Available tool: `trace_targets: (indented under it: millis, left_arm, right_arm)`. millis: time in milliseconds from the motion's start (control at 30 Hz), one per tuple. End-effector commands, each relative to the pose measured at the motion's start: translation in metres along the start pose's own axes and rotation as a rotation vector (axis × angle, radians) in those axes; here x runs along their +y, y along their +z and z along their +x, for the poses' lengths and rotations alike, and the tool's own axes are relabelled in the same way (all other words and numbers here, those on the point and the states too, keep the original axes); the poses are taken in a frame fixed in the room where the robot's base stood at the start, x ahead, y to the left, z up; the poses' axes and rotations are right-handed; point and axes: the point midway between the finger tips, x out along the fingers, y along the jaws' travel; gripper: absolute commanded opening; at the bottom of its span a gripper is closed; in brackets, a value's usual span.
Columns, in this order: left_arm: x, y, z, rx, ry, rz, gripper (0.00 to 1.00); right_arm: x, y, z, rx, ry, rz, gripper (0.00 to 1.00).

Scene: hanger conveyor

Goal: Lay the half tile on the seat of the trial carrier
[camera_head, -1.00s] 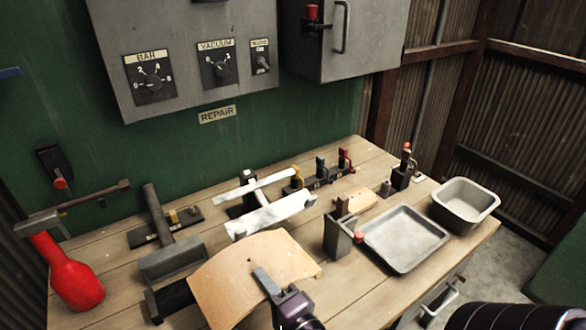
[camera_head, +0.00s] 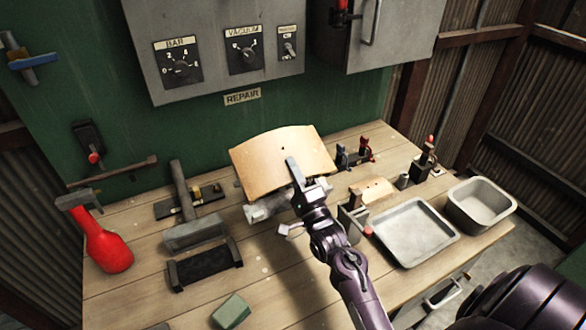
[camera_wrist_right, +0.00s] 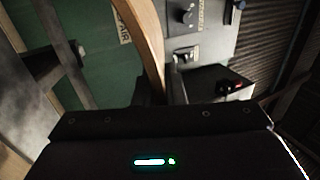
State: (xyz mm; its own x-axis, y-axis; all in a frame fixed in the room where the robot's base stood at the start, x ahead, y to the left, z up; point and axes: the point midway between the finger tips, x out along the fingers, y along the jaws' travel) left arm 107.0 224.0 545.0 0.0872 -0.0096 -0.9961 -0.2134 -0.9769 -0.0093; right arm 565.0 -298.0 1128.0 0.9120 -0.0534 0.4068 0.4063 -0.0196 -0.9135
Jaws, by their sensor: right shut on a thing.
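The tan, curved half tile (camera_head: 272,158) is held up over the back middle of the bench in the head view. My right gripper (camera_head: 297,178) is shut on its near edge. In the right wrist view the tile (camera_wrist_right: 146,45) shows nearly edge-on, rising from the jaws. Below and behind the tile is a pale grey-white fixture (camera_head: 262,211), mostly hidden; I cannot tell for sure whether it is the trial carrier, or whether the tile touches it. My left gripper is not in view.
A black cradle (camera_head: 206,265), a grey-headed tool (camera_head: 193,232) and a red bottle (camera_head: 106,240) are at left. A clamp post (camera_head: 352,217), a shallow tray (camera_head: 414,233) and a deep pan (camera_head: 480,204) stand at right. A green block (camera_head: 231,311) lies at the front.

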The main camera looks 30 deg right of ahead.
Motion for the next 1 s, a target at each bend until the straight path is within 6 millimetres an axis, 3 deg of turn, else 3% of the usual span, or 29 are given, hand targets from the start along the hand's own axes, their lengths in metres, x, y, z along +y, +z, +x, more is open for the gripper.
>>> trace_targets:
  millis: [600,1000]
  left_arm:
    - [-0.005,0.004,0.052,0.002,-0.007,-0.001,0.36]
    - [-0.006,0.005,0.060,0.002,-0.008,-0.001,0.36]
  right_arm:
    - [0.048,0.001,-0.001,-0.002,-0.007,-0.001,0.00]
    - [0.061,0.000,-0.006,-0.001,-0.007,-0.001,0.00]
